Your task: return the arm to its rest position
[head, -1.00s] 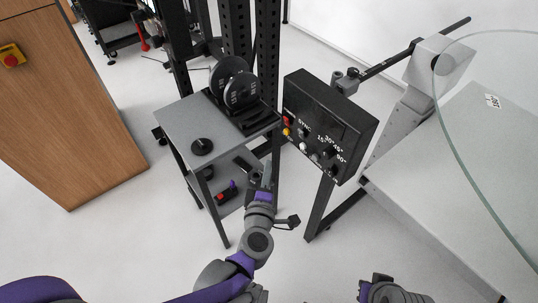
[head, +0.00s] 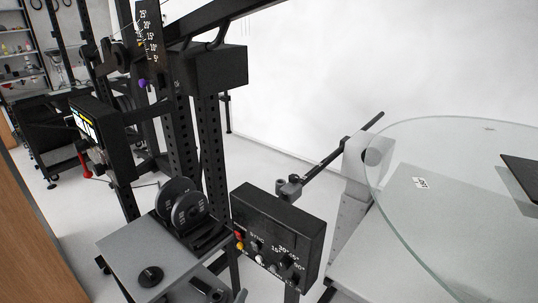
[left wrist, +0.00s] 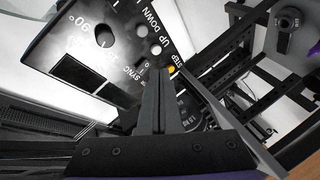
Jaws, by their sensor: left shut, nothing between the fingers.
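My left gripper (left wrist: 158,105) shows in the left wrist view with its two fingers pressed together and nothing between them. In the head view only a small grey tip of it (head: 241,296) shows at the bottom edge; the rest of that arm is out of frame. The black control box (head: 280,238) stands just above and right of that tip. Its labelled panel with knobs (left wrist: 95,50) is close in front of the fingers in the left wrist view; I cannot tell whether they touch. My right gripper is not in view.
A small grey table (head: 135,250) with dark weight discs (head: 185,208) stands left of the control box. Black perforated posts (head: 208,140) rise behind it. The round glass turntable (head: 450,165) is at the right.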

